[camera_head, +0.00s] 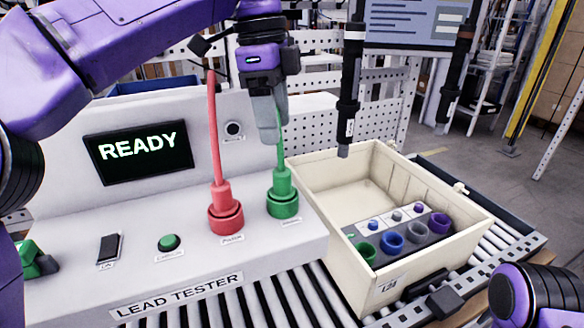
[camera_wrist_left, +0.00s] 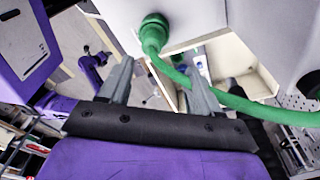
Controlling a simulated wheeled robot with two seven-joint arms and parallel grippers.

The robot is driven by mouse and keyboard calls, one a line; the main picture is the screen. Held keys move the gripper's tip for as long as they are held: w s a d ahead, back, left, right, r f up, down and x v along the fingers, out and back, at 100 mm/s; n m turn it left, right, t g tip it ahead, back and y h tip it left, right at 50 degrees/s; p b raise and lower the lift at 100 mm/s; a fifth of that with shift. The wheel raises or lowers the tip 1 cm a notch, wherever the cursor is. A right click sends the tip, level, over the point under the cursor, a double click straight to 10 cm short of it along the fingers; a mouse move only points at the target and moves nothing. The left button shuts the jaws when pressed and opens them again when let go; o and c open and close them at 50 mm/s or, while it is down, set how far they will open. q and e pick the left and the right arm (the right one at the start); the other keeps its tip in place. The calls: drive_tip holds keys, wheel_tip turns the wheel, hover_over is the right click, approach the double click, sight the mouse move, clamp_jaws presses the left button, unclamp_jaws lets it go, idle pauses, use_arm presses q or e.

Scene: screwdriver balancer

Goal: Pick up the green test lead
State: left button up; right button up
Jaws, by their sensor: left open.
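The green test lead (camera_head: 282,185) stands upright in its green socket on the lead tester (camera_head: 180,285), right of the red lead. Its cable rises toward my left gripper (camera_head: 270,130), which is above the plug. In the left wrist view my left gripper (camera_wrist_left: 162,85) is open, its two grey fingers apart. There the green lead's plug (camera_wrist_left: 153,32) is beyond the fingertips, and its cable (camera_wrist_left: 265,108) runs past the right finger. I cannot tell whether the cable touches that finger. My right gripper is not in view.
A red lead (camera_head: 215,135) stands close on the left. The tester screen (camera_head: 138,153) reads READY. A cream crate (camera_head: 450,240) with coloured sockets stands on the roller conveyor at right. A black screwdriver (camera_head: 350,85) hangs above the crate's back; another (camera_head: 457,75) hangs farther right.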

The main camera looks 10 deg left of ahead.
sight(281, 171)
use_arm(q)
drive_tip(key=f, duration=0.1)
drive_tip(key=s+f+b, duration=0.1)
drive_tip(key=f, duration=0.1)
drive_tip(key=shift+d+f, duration=0.1)
drive_tip(key=shift+d, duration=0.05)
drive_tip(key=s, duration=0.1)
drive_tip(key=s+f, duration=0.1)
drive_tip(key=shift+s+d, duration=0.1)
drive_tip(key=shift+s, duration=0.2)
drive_tip(key=w+f, duration=0.1)
drive_tip(key=f, duration=0.1)
drive_tip(key=w+f, duration=0.1)
drive_tip(key=f, duration=0.2)
drive_tip(key=shift+w+d+f, duration=0.4)
drive_tip(key=shift+s+r, duration=0.15)
drive_tip(key=shift+s, duration=0.1)
drive_tip(key=shift+s+r, duration=0.1)
drive_tip(key=shift+s, duration=0.1)
drive_tip(key=c, duration=0.8)
drive_tip(key=shift+w, duration=0.1)
drive_tip(key=c, duration=0.4)
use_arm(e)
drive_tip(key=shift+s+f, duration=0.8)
